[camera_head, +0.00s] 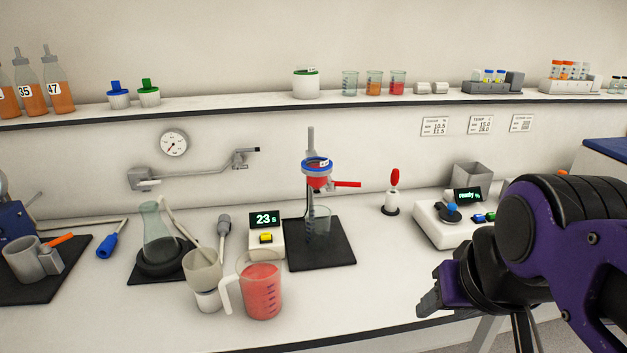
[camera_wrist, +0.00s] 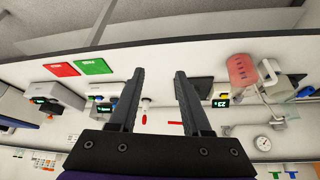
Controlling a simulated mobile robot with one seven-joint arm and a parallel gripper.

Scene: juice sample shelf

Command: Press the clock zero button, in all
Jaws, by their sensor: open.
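The clock (camera_head: 266,235) is a small white box with a dark display reading 23 s, standing left of the funnel stand. Its yellow button (camera_head: 266,238) is on the front below the display. In the wrist view, which is turned upside down, the clock display (camera_wrist: 221,104) shows just right of my gripper's fingers. My gripper (camera_head: 430,303) is at the lower right in the head view, well right of the clock and apart from it. In the wrist view my gripper (camera_wrist: 160,76) has its two fingers spread with nothing between them.
A jug of red juice (camera_head: 261,290) stands in front of the clock. The funnel stand (camera_head: 311,200) on a black mat is to its right. A beige cup (camera_head: 202,270) and a flask (camera_head: 156,230) are to its left. A white device (camera_head: 440,228) stands behind my gripper. The front middle counter is clear.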

